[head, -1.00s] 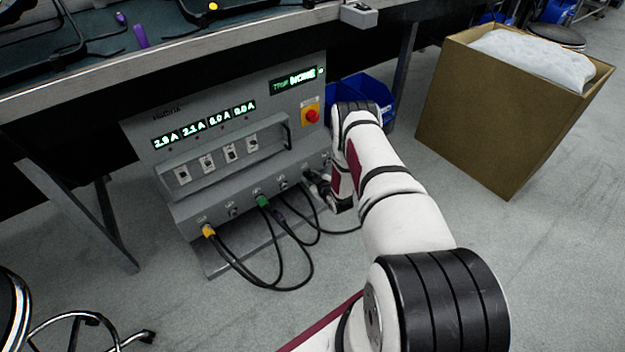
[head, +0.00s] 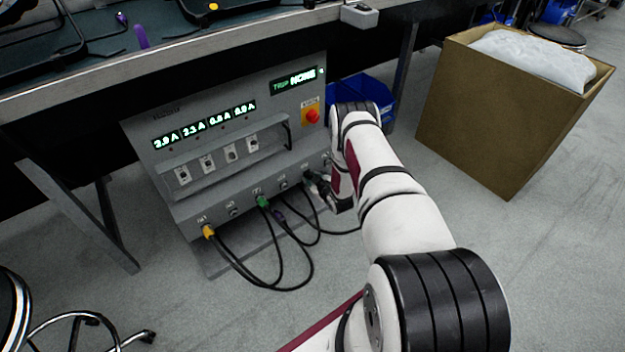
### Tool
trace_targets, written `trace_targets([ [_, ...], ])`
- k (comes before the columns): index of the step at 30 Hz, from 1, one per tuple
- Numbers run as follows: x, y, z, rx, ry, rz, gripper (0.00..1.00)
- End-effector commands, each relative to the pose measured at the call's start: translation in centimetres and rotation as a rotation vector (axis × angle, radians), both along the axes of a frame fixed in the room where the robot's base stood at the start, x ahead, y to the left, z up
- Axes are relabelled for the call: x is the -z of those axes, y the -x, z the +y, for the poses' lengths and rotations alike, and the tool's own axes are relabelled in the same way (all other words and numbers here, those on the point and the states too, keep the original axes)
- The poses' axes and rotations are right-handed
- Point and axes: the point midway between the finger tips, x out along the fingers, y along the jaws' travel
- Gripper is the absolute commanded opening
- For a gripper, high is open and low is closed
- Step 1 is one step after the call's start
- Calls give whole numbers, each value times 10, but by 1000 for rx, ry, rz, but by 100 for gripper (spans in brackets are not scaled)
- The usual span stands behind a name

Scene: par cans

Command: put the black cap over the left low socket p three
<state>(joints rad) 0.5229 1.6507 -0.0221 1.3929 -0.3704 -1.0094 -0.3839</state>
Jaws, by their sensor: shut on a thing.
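The grey power unit (head: 175,215) stands on the floor under the bench, with a row of low sockets along its lower front. My gripper (head: 314,182) is at the right end of that row, close to the panel and partly behind my own arm. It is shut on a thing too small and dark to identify. A small greenish patch shows at its tip by the panel. I cannot make out the black cap. The small lettering by the sockets is hard to read, so I cannot tell which is p three.
A red button (head: 312,116) is at upper right of the panel. A blue bin (head: 375,90) and cardboard box (head: 490,115) stand right.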

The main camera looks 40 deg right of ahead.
Motion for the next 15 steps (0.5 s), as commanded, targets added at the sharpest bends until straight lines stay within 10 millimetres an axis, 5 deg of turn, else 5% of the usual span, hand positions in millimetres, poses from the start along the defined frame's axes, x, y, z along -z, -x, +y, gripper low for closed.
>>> trace_targets([
  [15,0,-7,0,1,-1,1,17],
])
